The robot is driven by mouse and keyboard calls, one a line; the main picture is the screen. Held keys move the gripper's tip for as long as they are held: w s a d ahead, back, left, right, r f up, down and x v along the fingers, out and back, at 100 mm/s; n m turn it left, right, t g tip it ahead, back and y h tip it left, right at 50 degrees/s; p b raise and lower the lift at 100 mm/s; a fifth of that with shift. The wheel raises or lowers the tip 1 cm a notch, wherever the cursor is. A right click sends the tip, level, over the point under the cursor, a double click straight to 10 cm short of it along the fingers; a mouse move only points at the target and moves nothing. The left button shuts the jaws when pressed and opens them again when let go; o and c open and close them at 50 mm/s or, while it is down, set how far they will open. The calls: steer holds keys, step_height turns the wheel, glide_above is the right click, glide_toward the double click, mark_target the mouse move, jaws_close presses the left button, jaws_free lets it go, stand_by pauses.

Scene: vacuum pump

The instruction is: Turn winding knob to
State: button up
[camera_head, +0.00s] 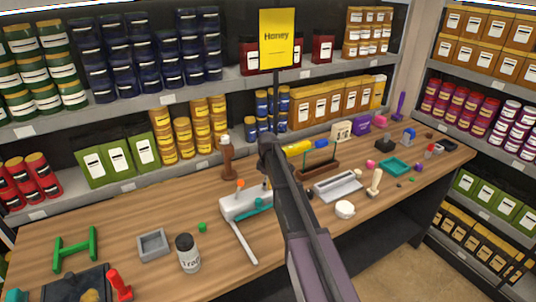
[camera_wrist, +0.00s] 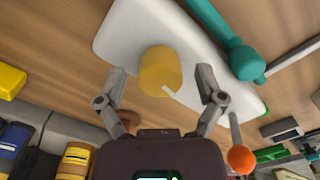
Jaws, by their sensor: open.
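A white device (camera_head: 236,204), the pump by its look, lies on the wooden table, partly behind my arm. It also shows in the wrist view (camera_wrist: 122,34), with a round yellow knob (camera_wrist: 158,66) that has a pale pointer mark on its near edge. A teal lever (camera_wrist: 222,38) runs along its right side. An orange ball tip (camera_wrist: 240,158) on a thin rod stands at lower right. My gripper (camera_wrist: 161,80) is open, one finger on each side of the knob, with visible gaps. In the head view my arm hides the knob and my fingers.
On the table (camera_head: 120,238) are a grey tray (camera_head: 153,244), a white-labelled jar (camera_head: 188,253), a green frame (camera_head: 75,249) and a brown grinder (camera_head: 228,160) near the pump. A yellow sign (camera_head: 277,38) stands behind my arm. Stocked shelves line the back and right.

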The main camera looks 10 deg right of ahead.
steer(key=shift+n, duration=0.6)
step_height(320, 180, up, 14)
steer(key=p, duration=1.4)
steer(key=shift+f+m, duration=0.1)
steer(key=shift+m, duration=0.2)
steer(key=m, duration=1)
steer(key=shift+m, duration=0.3)
steer(key=shift+f, duration=0.15)
step_height(320, 180, down, 14)
steer(key=b, duration=1.4)
steer(key=shift+r, duration=0.25)
